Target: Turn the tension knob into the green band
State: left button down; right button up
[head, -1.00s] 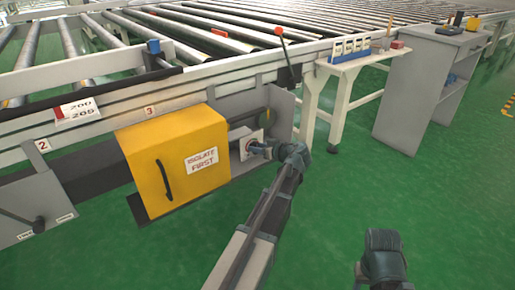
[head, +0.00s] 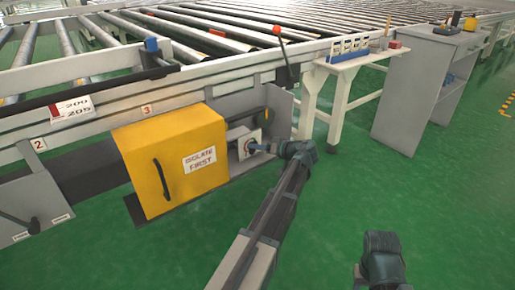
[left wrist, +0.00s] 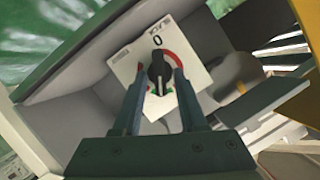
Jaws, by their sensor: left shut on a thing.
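The tension knob (left wrist: 157,72) is black and sits on a white square plate (left wrist: 123,68) with a "0" at the top. Red marks show left and right of the knob. A small green band (left wrist: 152,90) shows beneath it, partly hidden by the knob and a finger. The plate also shows in the head view (head: 244,143), in an open grey housing. My left gripper (left wrist: 158,72) has its fingers on either side of the knob and is shut on it. My right gripper (head: 382,252) is low in the head view, away from the machine; its fingers cannot be made out.
A yellow cover (head: 168,165) labelled "ISOLATE FIRST" stands just left of the knob housing. A roller conveyor runs behind. A small white table (head: 352,57) and a grey cabinet (head: 411,95) stand right. Green floor lies clear in front.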

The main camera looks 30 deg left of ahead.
pick_arm(q)
jog(key=c, duration=0.8)
grip_release()
jog(key=shift+c, duration=0.2)
jog(key=p+v, duration=0.4)
jog(key=v, duration=1)
jog(key=shift+p, duration=0.3)
